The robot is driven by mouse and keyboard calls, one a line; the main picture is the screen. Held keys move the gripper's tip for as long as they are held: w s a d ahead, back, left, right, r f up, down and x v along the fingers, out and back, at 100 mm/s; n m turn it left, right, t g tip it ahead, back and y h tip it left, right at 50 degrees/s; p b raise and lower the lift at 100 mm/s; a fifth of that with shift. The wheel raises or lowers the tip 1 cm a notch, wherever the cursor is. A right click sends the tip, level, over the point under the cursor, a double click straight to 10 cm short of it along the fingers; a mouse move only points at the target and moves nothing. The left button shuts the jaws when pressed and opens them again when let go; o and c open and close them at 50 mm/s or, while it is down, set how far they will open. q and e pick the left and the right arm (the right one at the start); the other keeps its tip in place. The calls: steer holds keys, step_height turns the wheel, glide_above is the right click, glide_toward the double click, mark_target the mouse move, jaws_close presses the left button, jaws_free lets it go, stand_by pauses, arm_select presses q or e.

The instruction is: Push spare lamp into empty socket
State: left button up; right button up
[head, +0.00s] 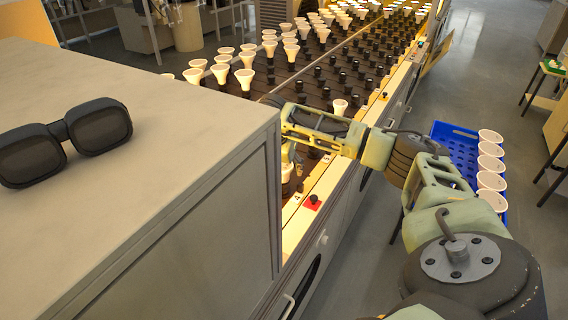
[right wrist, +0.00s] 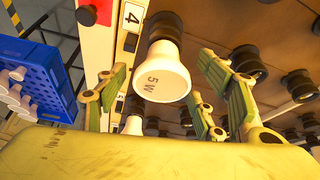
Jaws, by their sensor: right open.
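In the right wrist view a white lamp (right wrist: 162,76) marked "5 W" faces me, its neck at a dark round socket (right wrist: 165,25) beside a label "4". My right gripper (right wrist: 158,92) is open, with green fingers on both sides of this lamp; I see a gap on each side. In the head view my right arm reaches over the rack's front edge, and the right gripper (head: 291,150) is partly hidden behind a grey cabinet corner. A white lamp (head: 286,172) shows just below it. Empty dark sockets (head: 343,78) fill much of the rack. My left gripper is not in view.
A blue crate (head: 453,131) with several white lamps stands right of the rack; it also shows in the wrist view (right wrist: 45,75). A red button (head: 312,202) is on the rack's front edge. The grey cabinet (head: 190,120) with dark goggles (head: 100,127) blocks the left.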

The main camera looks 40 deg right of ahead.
steer(key=v, duration=0.8)
